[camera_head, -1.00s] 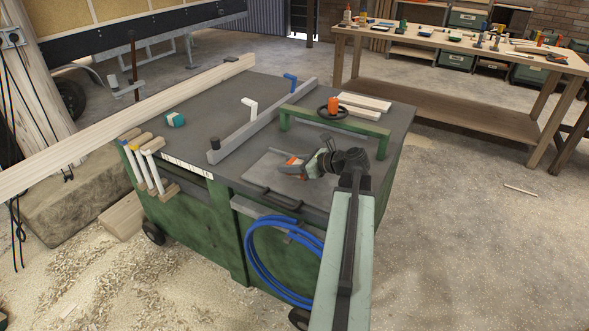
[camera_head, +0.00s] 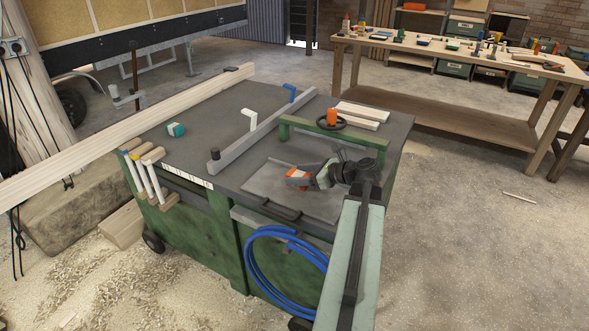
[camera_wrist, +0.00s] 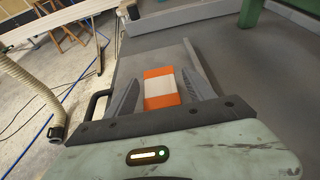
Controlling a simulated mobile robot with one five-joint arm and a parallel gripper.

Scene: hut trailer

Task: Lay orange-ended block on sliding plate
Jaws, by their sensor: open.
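The orange-ended block (camera_wrist: 161,88), with a pale middle band, lies between my gripper's fingers in the wrist view. Its orange also shows in the head view (camera_head: 297,173). My gripper (camera_wrist: 160,65) is open, with a finger on each side of the block and gaps showing beside it. In the head view my gripper (camera_head: 303,178) is low over the grey sliding plate (camera_head: 268,182). The block appears to rest on the plate, but its underside is hidden. The plate has a dark handle (camera_head: 282,210) at its front edge.
A green bridge (camera_head: 333,137) with an orange knob and black wheel spans behind the plate. A long grey fence (camera_head: 265,130) runs to the left. Pale boards (camera_head: 360,112) lie behind the bridge. A teal object (camera_head: 176,130) sits far left. Push sticks (camera_head: 145,175) hang at the left edge.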

